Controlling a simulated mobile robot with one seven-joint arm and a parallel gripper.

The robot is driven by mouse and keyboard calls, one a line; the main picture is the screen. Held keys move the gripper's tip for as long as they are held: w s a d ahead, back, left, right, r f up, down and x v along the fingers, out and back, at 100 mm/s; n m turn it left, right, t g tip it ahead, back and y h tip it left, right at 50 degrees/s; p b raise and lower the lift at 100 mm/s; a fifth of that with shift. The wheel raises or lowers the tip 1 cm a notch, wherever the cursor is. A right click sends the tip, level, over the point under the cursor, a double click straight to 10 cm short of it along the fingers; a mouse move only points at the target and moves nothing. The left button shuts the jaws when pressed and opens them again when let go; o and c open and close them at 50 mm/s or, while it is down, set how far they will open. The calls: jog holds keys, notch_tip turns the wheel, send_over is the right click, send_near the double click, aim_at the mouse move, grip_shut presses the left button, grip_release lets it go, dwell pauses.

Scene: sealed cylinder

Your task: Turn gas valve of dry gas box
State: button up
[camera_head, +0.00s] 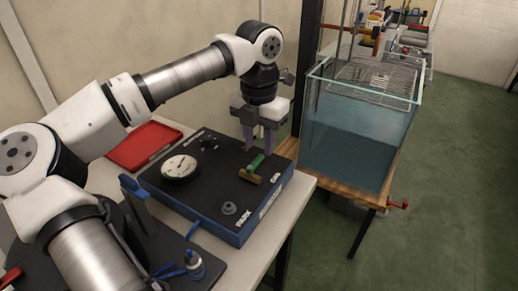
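The dry gas box (205,172) is a flat black box with a blue edge, lying on the bench. Its gas valve (257,162) is on the right part of the top panel, with a green handle and a brass-coloured body. The handle points up and to the right, toward the box's back edge. My gripper (260,146) points down just above and behind the green handle. Its two purple fingers are apart with nothing seen between them. I cannot tell whether a fingertip touches the handle.
A round white gauge (180,168), a dark knob (209,142) and a grey fitting (229,208) are on the panel. A red tray (144,147) lies behind the box. A glass water tank (358,140) stands to the right on a wooden stand (338,187). Green floor is open at right.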

aim_at(259, 158)
notch_tip(259, 158, up, 11)
jog(key=shift+f, duration=0.15)
dwell(0.4)
